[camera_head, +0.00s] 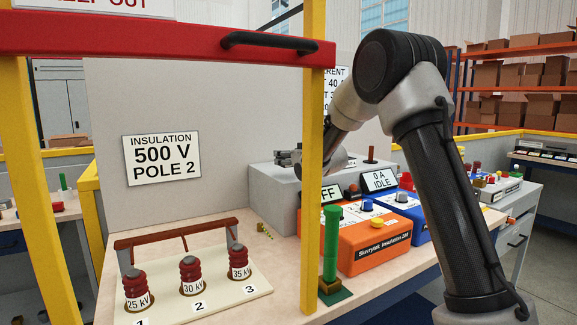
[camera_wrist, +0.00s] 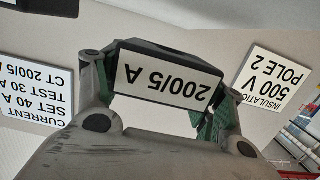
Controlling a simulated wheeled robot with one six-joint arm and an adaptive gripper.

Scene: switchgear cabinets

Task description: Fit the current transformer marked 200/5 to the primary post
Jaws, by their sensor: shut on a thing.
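My gripper (camera_wrist: 165,90) is shut on the current transformer (camera_wrist: 150,55), a dark block with a white label reading 200/5 A, upside down in the wrist view. The green finger pads press on its two sides. In the head view my gripper (camera_head: 290,158) is at the grey box (camera_head: 275,190), partly behind a yellow upright; the transformer cannot be made out clearly there. A short dark red post (camera_head: 370,154) stands on the grey box, right of my gripper. I cannot tell whether this is the primary post.
A yellow frame upright (camera_head: 314,130) and red bar (camera_head: 160,38) stand in front. An orange tester (camera_head: 375,250) and blue tester (camera_head: 418,222) sit on the bench. A green post (camera_head: 331,245) and three insulators on a cream board (camera_head: 245,292) are nearer.

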